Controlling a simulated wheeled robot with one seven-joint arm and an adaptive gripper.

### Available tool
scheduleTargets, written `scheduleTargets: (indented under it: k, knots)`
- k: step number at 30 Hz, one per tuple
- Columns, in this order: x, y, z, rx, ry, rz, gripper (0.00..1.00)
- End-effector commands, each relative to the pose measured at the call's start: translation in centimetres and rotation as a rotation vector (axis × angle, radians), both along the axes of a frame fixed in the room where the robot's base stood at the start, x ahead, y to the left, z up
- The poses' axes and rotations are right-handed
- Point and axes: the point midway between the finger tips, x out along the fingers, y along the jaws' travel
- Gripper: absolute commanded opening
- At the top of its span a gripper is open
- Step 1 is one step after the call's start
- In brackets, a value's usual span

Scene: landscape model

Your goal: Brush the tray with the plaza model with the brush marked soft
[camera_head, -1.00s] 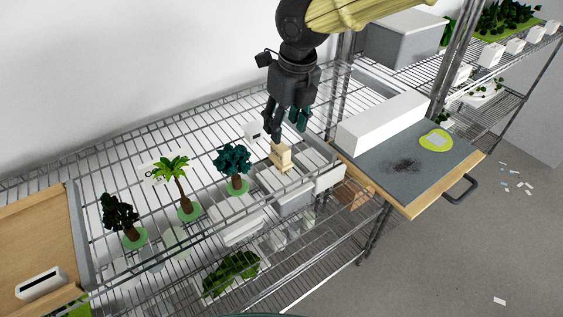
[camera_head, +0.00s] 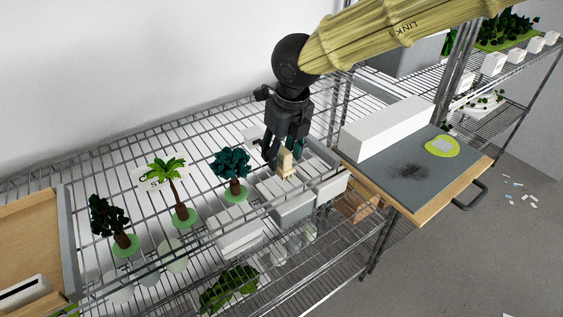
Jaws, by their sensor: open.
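A grey tray (camera_head: 388,190) with wooden edges and a dark handle juts out at the right. I cannot tell for sure that this is the plaza model. A small beige upright thing (camera_head: 287,165), perhaps a brush handle, stands among white and grey boxes on the wire shelf. No "soft" mark is readable. My gripper (camera_head: 281,156) points down, open, with its fingers close around or just behind the beige thing; contact is unclear.
Model trees (camera_head: 172,180) on green discs stand on the wire shelf (camera_head: 130,165) left of my gripper. A wooden tray (camera_head: 30,240) is at the far left. A metal post (camera_head: 458,70) rises behind the grey tray. Paper scraps lie on the floor at right.

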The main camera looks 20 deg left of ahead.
Motion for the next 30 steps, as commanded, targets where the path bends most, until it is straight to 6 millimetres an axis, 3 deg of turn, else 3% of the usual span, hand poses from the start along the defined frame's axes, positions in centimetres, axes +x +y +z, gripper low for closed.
scheduleTargets:
  k: [4,11,19,30]
  knots:
    - [0.0,0.0,0.0,0.0,0.0,0.0,0.43]
    - [0.0,0.0,0.0,0.0,0.0,-0.001,0.01]
    - [0.0,0.0,0.4,0.0,0.0,-0.001,0.0]
    - [0.0,0.0,2.6,0.001,0.001,-0.001,0.0]
